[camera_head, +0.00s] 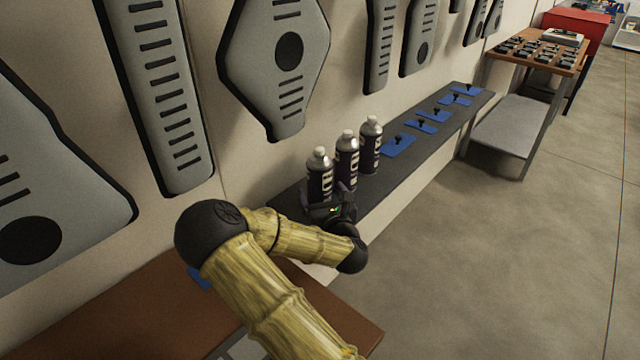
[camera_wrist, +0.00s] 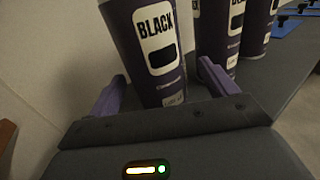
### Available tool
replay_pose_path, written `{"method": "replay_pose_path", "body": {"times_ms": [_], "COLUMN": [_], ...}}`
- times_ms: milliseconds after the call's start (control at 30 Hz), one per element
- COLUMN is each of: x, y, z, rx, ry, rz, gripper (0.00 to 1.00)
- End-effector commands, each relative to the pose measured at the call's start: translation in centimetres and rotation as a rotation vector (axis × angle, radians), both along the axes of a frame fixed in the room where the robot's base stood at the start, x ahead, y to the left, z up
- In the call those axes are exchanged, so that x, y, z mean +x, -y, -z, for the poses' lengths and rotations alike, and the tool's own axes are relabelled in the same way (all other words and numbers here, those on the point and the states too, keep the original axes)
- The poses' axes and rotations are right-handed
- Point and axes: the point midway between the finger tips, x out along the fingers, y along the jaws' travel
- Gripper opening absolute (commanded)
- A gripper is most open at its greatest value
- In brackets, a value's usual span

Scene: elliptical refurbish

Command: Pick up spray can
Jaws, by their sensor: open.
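Three dark spray cans with white labels and pale caps stand upright in a row on a narrow grey shelf (camera_head: 415,160): the nearest can (camera_head: 320,172), the middle can (camera_head: 347,152) and the far can (camera_head: 371,139). My gripper (camera_head: 333,195) is at the nearest can. In the wrist view my gripper (camera_wrist: 155,92) is open, with one purple finger on each side of the nearest can (camera_wrist: 150,40), whose label reads "BLACK". The right finger lies between it and the middle can (camera_wrist: 218,35). Whether either finger touches the can cannot be told.
Several blue pads (camera_head: 398,146) with small black parts lie farther along the shelf. Grey panels (camera_head: 275,60) hang on the wall behind. A brown table (camera_head: 130,315) is at the lower left, and a workbench (camera_head: 535,55) stands beyond the shelf. The floor at right is clear.

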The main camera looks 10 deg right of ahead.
Motion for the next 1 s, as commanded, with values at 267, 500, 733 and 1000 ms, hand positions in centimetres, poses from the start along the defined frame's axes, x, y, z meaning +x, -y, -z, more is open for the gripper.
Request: {"method": "replay_pose_path", "body": {"times_ms": [267, 500, 733, 1000], "x": [3.5, 3.7, 3.7, 3.7], "y": [-0.5, -0.5, -0.5, -0.5], "z": [0.0, 0.0, 0.0, 0.0], "rx": [0.000, 0.000, 0.000, 0.000], "ry": [0.002, 0.000, 0.000, 0.000], "rz": [-0.002, -0.001, -0.001, -0.001], "gripper": [0.85, 0.85, 0.85, 0.51]}}
